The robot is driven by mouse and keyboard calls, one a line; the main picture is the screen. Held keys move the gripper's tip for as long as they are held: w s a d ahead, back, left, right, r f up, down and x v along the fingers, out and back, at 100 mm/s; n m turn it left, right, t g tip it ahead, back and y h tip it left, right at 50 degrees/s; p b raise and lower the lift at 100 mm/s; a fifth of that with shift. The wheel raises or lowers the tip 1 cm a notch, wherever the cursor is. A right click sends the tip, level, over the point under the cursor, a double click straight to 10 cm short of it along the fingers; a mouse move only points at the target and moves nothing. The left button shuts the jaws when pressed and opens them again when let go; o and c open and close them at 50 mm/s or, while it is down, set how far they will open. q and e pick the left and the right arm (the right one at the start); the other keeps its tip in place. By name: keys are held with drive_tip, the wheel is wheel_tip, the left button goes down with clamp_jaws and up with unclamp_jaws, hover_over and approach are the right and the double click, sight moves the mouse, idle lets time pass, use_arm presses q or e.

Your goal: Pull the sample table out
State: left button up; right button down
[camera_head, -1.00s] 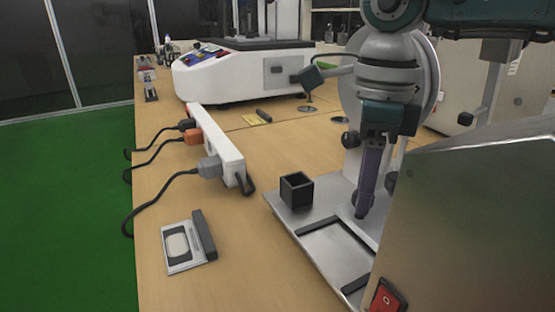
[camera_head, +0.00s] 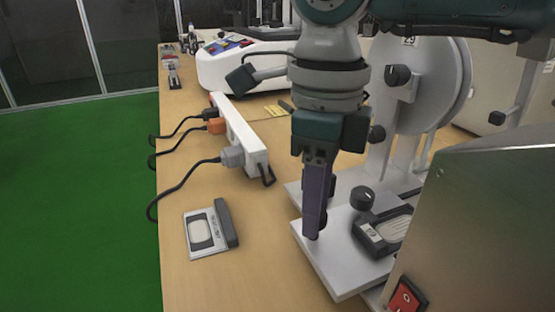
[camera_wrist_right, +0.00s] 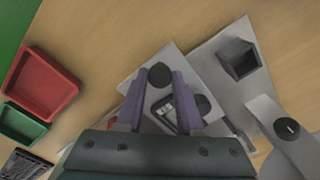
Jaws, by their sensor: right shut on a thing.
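The sample table (camera_head: 327,272) is a pale flat plate that sticks out towards me from the white round-disc machine (camera_head: 445,85). It carries a black knob (camera_head: 362,199) and a black-framed sample holder (camera_head: 386,233). My right gripper (camera_head: 312,236) points down with its purple fingers at the plate's left part, shut on another black knob, mostly hidden in the head view. In the right wrist view this gripped knob (camera_wrist_right: 160,75) shows between the fingertips, and the second knob (camera_wrist_right: 202,104) is beside the right finger. My left gripper is not in view.
A metal box with a red switch (camera_head: 408,298) is close on the right. A white power strip (camera_head: 240,138) and a small framed plate (camera_head: 208,230) lie left. In the wrist view, an open black box (camera_wrist_right: 239,60) is right, and a red tray (camera_wrist_right: 42,84) is left.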

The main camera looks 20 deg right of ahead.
drive_tip(key=c, duration=0.5)
unclamp_jaws()
drive_tip(key=shift+c, duration=0.2)
wheel_tip(320, 180, up, 10)
drive_tip(key=p, duration=0.1)
